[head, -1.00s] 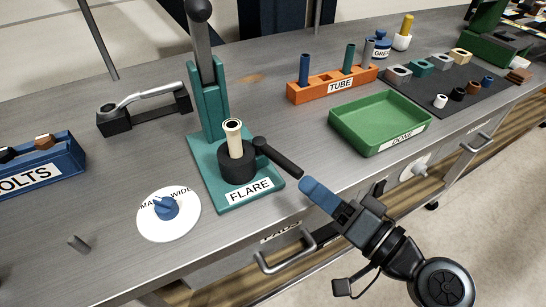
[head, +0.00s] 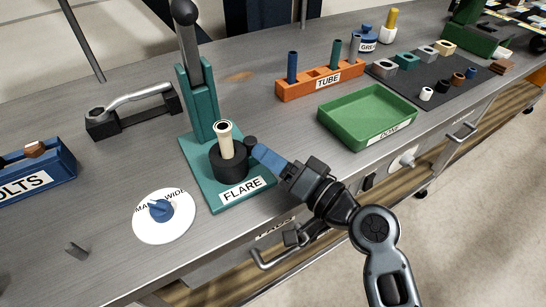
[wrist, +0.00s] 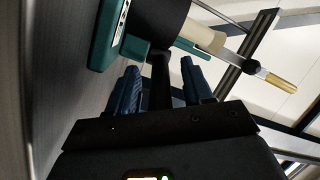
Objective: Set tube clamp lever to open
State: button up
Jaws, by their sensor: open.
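The teal flare tool (head: 196,180), labelled FLARE, stands on the bench. Its round black tube clamp (head: 229,162) holds an upright cream tube (head: 224,138); both also show at the top of the wrist view, the clamp (wrist: 160,18) and the tube (wrist: 205,38). The clamp's black lever (wrist: 161,80) sticks out towards my gripper; in the head view my blue fingers hide most of it. My gripper (head: 260,153) is at the clamp's right side. In the wrist view its two fingers are apart, one on each side of the lever; contact cannot be told.
A tall dark press handle (head: 192,45) rises behind the clamp. A white dial with a blue knob (head: 159,210) lies at front left. A green tray (head: 350,136) and an orange tube rack (head: 291,92) stand to the right. Drawer handles stick out below the bench edge.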

jog(key=shift+c, duration=0.3)
grip_shut()
jog(key=shift+f, duration=0.1)
